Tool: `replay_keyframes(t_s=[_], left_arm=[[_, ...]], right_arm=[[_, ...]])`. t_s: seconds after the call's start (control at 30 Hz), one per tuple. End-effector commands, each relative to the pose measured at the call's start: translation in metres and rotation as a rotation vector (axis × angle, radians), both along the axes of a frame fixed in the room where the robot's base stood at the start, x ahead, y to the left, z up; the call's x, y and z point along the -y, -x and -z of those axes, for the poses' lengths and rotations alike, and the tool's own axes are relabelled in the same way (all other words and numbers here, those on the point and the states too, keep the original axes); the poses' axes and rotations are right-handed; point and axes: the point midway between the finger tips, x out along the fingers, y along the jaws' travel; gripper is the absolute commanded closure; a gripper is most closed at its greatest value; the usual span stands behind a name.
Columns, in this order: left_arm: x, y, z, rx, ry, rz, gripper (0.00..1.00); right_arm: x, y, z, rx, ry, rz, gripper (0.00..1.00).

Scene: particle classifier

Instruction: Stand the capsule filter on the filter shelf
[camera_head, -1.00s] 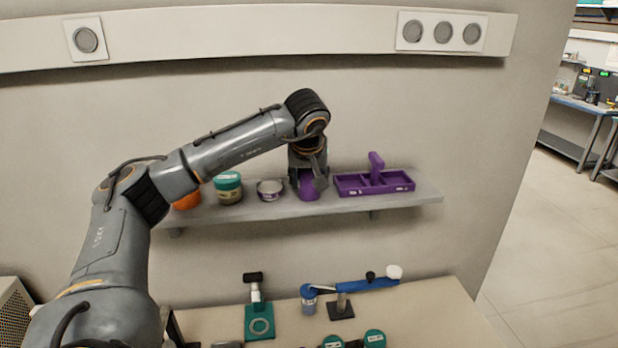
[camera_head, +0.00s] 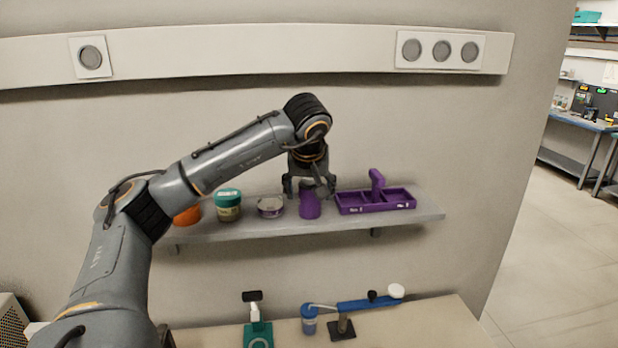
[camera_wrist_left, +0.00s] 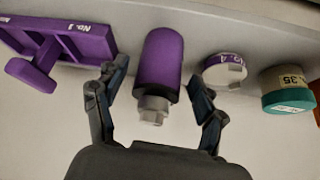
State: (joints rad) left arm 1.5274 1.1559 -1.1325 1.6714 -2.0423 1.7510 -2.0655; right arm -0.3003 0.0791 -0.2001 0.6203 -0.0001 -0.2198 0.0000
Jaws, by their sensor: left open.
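The capsule filter (camera_head: 310,207), a purple cylinder, stands upright on the filter shelf (camera_head: 270,230), between a small white-and-purple dish and a purple tray. My left gripper (camera_head: 309,187) is open just above it, fingers spread. In the left wrist view the capsule filter (camera_wrist_left: 164,62) has a grey nut-like end facing my left gripper (camera_wrist_left: 158,92). The fingers are on either side with visible gaps, and neither appears to touch it. My right gripper is not in view.
On the shelf are the dish (camera_head: 270,207), a teal-lidded jar (camera_head: 228,206), an orange item (camera_head: 187,215) partly behind my arm, and the purple tray (camera_head: 376,208) with an upright handle. Below, a bench (camera_head: 430,325) holds a blue tool (camera_head: 365,304) and a teal stand (camera_head: 257,335).

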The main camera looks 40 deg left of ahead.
Motion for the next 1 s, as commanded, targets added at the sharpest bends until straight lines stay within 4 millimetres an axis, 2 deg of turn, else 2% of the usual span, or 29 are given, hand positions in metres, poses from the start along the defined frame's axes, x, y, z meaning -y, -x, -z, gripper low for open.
replay_keyframes(t_s=[0.03, 0.2, 0.4, 0.6, 1.0], left_arm=[[0.005, 0.003, -0.008, 0.007, 0.0, 0.002, 0.3], [0.017, 0.018, -0.042, 0.006, 0.0, 0.003, 0.3], [0.027, 0.03, -0.072, 0.004, 0.0, 0.002, 0.3], [0.03, 0.035, -0.081, 0.001, -0.001, 0.002, 0.3], [0.03, 0.035, -0.081, 0.0, 0.0, 0.001, 0.3]], right_arm=[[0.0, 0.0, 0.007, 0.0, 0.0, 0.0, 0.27], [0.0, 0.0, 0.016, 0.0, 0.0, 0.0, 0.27], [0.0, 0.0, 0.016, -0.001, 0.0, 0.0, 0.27], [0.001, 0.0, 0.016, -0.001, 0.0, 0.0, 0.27], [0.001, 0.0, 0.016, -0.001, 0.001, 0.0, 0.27]])
